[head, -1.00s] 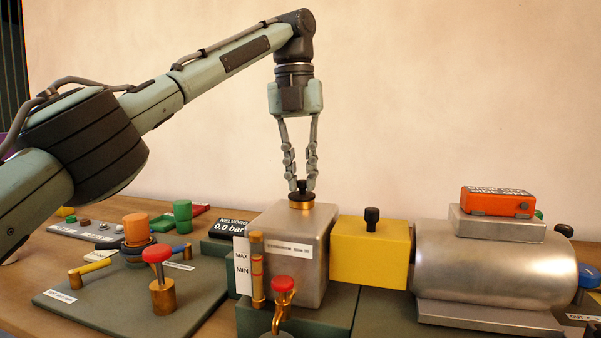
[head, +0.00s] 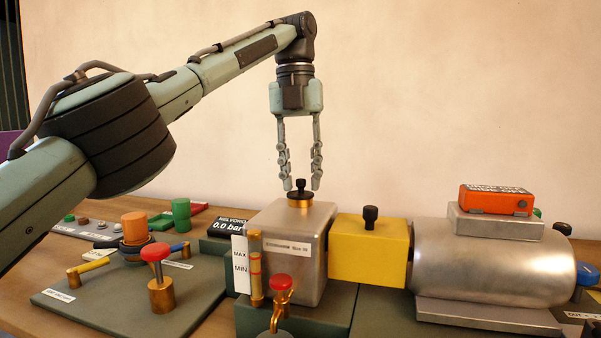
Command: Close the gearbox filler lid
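The gearbox (head: 299,263) is a grey metal box on a dark green base. Its filler lid (head: 300,190), a black knobbed cap, sits upright on a brass neck (head: 300,201) on top of the box. My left gripper (head: 300,186) points straight down over the lid. Its fingers are apart, with tips on either side of the cap's top. I see clear space between the fingers, and nothing is held. Whether the tips touch the cap is hard to tell. My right gripper is out of view.
A yellow block (head: 369,253) with a black knob and a silver motor (head: 492,260) stand to the right. A red-topped tap (head: 280,300) and sight gauge (head: 255,268) are at the gearbox's front. A green valve board (head: 125,305) lies left.

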